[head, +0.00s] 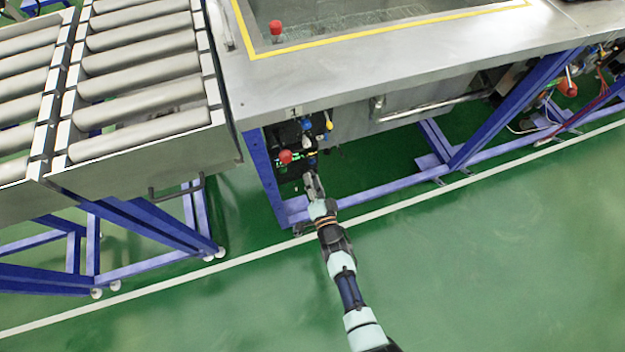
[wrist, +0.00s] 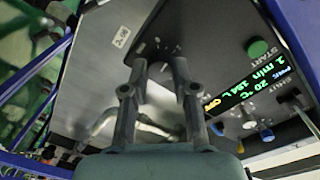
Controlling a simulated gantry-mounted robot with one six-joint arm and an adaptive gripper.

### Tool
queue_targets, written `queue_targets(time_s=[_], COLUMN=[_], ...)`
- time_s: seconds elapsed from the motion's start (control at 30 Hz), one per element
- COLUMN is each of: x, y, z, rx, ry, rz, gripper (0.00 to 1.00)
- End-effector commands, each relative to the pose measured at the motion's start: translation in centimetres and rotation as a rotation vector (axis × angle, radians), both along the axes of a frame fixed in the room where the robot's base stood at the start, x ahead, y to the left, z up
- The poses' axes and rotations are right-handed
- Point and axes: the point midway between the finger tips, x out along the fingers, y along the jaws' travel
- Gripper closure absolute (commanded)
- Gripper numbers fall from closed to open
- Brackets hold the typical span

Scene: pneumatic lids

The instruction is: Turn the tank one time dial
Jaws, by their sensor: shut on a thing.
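The dark control panel of tank one (head: 292,135) is under the left end of the steel table in the head view. In the wrist view the panel (wrist: 105,65) fills the middle, tilted. The dark time dial (wrist: 159,52) is on it, with small light scale marks around it. My gripper (wrist: 160,64) is shut on the dial, one finger on each side, hiding part of it. In the head view my gripper (head: 312,178) reaches the panel from the front. The dial cannot be made out there.
A green START button (wrist: 260,48) is right of the dial. A red knob (head: 286,157) and blue frame legs (head: 268,175) stand close to my gripper. A roller conveyor (head: 140,85) is at left. The green floor in front is clear.

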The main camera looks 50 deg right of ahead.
Motion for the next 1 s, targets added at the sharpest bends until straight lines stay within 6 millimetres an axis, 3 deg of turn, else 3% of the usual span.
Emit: queue_targets(time_s=[0.4, 1.0], x=[0.03, 0.03], y=[-0.05, -0.05], z=[0.18, 0.12], rx=[0.211, 0.257], ry=[-0.111, -0.135], rz=[-0.001, 0.0], gripper=[1.0, 1.0])
